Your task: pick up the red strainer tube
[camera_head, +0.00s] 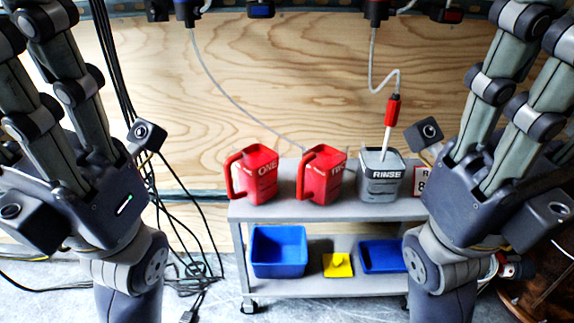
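The red strainer tube (393,110) stands nearly upright, tilted slightly, with its white lower part going into the grey RINSE container (383,186).
Two red jugs (258,176) (321,178) stand on the grey cart's upper shelf (284,205) left of the container. Below are a blue bin (279,252), a yellow item (337,265) and a blue tray (383,256). Black cables (107,55) hang at left. A plywood wall (290,75) stands behind.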

